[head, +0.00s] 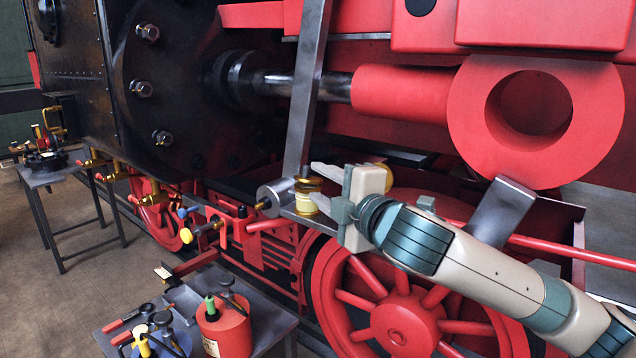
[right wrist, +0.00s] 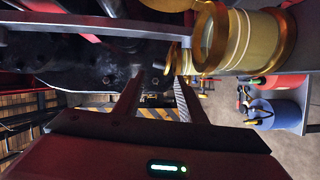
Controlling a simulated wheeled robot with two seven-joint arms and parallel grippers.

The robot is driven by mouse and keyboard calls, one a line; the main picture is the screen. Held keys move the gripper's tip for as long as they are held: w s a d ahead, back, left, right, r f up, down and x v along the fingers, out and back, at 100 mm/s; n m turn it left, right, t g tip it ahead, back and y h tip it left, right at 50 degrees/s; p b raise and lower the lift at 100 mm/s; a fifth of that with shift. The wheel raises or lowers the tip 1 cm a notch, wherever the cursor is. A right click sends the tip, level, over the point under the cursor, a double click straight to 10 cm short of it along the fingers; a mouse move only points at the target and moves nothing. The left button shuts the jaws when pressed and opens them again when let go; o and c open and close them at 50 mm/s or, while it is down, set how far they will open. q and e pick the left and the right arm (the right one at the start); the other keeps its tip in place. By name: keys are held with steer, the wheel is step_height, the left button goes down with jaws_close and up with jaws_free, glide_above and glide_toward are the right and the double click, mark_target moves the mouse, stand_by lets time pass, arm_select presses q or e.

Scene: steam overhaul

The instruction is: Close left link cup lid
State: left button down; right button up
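A brass cup (head: 306,204) sits by the end of the steel rod, at the foot of the slanted grey bar. It also shows large in the right wrist view (right wrist: 255,40), lying sideways there, with a shiny gold ring at its left end. In the right wrist view the two fingers (right wrist: 157,84) are apart, below and left of the cup. My left gripper is out of view.
A slanted grey bar (head: 307,85) rises beside the cup. A red rod with a big ring end (head: 590,120) is above my right arm, red spoked wheels (head: 352,300) below. A tool table (head: 268,328) with a red can (head: 226,330) stands at the front.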

steer(key=shift+v, duration=1.3)
steer(key=shift+r, duration=0.15)
steer(key=shift+p, duration=0.4)
